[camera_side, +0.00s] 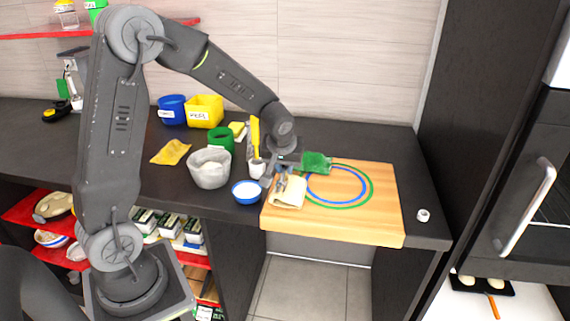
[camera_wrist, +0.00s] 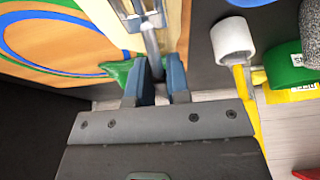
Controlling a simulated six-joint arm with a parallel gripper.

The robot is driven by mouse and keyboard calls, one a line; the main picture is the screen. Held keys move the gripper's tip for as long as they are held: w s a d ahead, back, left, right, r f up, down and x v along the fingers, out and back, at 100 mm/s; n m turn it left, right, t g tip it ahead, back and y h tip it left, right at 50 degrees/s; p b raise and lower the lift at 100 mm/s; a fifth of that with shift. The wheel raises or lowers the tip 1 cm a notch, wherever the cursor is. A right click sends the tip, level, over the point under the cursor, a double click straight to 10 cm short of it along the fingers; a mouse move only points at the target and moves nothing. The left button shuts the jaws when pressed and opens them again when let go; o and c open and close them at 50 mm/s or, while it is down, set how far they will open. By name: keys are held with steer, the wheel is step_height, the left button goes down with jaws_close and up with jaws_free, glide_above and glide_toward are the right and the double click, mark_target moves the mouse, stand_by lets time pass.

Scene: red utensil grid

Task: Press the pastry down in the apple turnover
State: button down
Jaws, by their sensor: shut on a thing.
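The pale, folded pastry turnover (camera_side: 289,196) lies on the front left part of the wooden board (camera_side: 335,228). My gripper (camera_side: 277,176) is low over the pastry's back edge. In the wrist view my gripper (camera_wrist: 155,78) is shut on the grey handle of a metal utensil (camera_wrist: 151,48), which looks like a fork. The utensil's far end reaches over the pale dough (camera_wrist: 107,16). I cannot tell whether it touches the dough, and its tip is not clear. The filling is hidden inside the pastry.
A crumpled green thing (camera_side: 316,162) lies at the board's back edge, close to my gripper. Blue and green rings (camera_side: 340,186) mark the board's bare middle.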

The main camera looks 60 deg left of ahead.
steer(key=shift+s+f, duration=0.1)
steer(key=shift+f, duration=0.65)
stand_by(2.7)
steer(key=shift+r, duration=3.7)
steer(key=w+a, duration=0.4)
steer(key=shift+w+a, duration=0.25)
steer(key=shift+w, duration=0.15)
steer(key=shift+w+a+f, duration=0.1)
steer(key=shift+w+a, duration=0.15)
steer(key=shift+a+f, duration=0.1)
steer(key=shift+f, duration=2.8)
steer(key=shift+f, duration=0.35)
